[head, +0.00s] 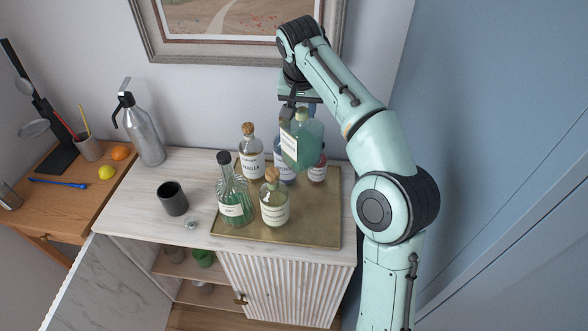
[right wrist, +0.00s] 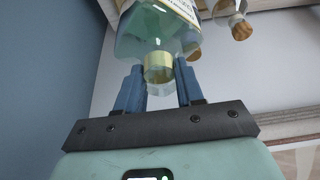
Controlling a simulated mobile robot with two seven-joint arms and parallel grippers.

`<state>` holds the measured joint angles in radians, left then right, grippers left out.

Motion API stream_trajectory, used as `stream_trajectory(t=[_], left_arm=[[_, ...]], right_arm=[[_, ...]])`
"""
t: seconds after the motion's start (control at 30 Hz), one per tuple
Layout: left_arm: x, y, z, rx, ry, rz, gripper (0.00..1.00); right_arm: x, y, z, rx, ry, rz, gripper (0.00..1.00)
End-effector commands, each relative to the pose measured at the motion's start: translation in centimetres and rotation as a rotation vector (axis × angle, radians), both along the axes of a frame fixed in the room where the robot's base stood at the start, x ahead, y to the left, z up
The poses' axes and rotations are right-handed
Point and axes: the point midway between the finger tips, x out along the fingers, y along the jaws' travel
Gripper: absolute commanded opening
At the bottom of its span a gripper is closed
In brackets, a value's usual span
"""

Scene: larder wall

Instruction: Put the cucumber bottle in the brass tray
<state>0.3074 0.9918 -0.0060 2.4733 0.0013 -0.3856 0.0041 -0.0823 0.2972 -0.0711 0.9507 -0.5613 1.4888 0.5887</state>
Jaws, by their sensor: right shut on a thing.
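My right gripper (head: 298,105) is shut on the neck of a green, flat-sided bottle (head: 303,145) with a pale label and a brass-coloured cap. Its label is too small to read, so I cannot confirm that it is the cucumber bottle. It hangs slightly tilted over the back of the brass tray (head: 318,228), in front of other bottles. In the right wrist view the bottle (right wrist: 155,30) shows with its cap between the fingers of the gripper (right wrist: 159,75). My left gripper is not in view.
The tray holds a vanilla bottle (head: 251,158), a ribbed green bottle (head: 234,200), a corked bottle (head: 274,208), a blue-labelled bottle (head: 283,170) and a small reddish bottle (head: 318,173). Its front right is bare. A dark cup (head: 172,199) and glass stopper (head: 191,224) stand left of it.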

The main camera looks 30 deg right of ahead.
Motion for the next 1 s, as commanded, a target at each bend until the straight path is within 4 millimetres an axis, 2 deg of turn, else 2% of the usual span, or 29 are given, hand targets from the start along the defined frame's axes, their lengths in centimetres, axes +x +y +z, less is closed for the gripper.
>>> stream_trajectory(t=[0.17,0.3,0.5,0.63,0.87,1.0], left_arm=[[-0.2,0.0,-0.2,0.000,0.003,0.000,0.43],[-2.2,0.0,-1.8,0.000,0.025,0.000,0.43],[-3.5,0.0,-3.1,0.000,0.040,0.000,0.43],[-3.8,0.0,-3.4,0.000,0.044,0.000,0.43],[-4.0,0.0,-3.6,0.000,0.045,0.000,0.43],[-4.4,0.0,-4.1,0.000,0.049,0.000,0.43]], right_arm=[[-0.2,0.0,-3.5,0.000,-0.002,-0.001,0.00],[-0.2,0.0,-7.3,0.000,0.001,0.000,0.00],[-0.2,0.0,-11.3,0.000,-0.002,-0.001,0.00],[-0.1,0.0,-12.7,0.000,-0.004,0.000,0.00],[0.0,0.0,-13.7,0.000,-0.007,0.000,0.00],[0.0,0.0,-15.5,0.000,-0.004,-0.001,0.00]])
